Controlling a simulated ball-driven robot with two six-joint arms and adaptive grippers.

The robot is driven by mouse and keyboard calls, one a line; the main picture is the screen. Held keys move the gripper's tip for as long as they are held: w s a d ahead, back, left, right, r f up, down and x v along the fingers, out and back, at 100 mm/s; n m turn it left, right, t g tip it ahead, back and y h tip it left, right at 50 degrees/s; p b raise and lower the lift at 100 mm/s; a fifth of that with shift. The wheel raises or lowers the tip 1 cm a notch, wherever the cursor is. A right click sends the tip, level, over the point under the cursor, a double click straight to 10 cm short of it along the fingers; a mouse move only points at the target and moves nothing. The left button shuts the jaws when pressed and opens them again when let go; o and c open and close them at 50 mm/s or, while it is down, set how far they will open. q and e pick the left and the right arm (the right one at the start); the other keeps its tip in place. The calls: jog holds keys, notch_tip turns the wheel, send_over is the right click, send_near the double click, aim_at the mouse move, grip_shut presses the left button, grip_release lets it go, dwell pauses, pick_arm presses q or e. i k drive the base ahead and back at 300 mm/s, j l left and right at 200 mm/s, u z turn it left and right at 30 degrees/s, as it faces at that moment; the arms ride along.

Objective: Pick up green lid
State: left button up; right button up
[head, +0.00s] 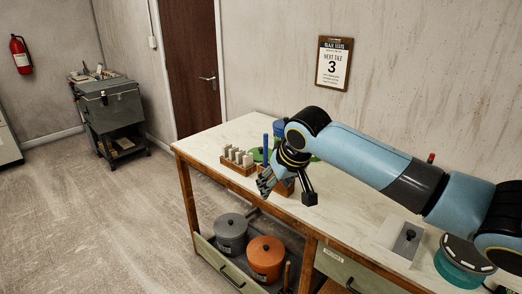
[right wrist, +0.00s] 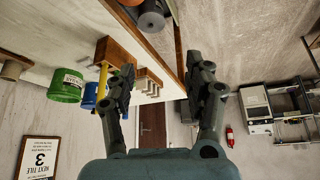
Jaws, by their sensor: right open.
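A green piece (head: 257,155) shows on the workbench in the head view, partly hidden behind my right arm and a blue upright post. I cannot tell there whether it is the lid or its pot. In the right wrist view, which is upside down, a green pot (right wrist: 66,86) with a pale label stands beside a blue container (right wrist: 90,94); its lid is not clearly seen. My right gripper (head: 287,190) is open above the bench's front edge, nearer the camera than the green piece. Its spread fingers (right wrist: 162,75) have nothing between them. My left gripper is not in view.
A wooden rack of pale blocks (head: 238,157) stands left of my right gripper. A grey pot (head: 231,236) and an orange pot (head: 265,260) stand on the lower shelf. A teal round item (head: 462,268) sits at the right. Bare benchtop (head: 215,140) lies behind the rack.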

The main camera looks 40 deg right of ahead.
aim_at(258, 152)
jog(key=i+l, duration=0.35)
jog(key=l, duration=0.15)
jog(key=i+l, duration=0.75)
jog(key=l, duration=0.25)
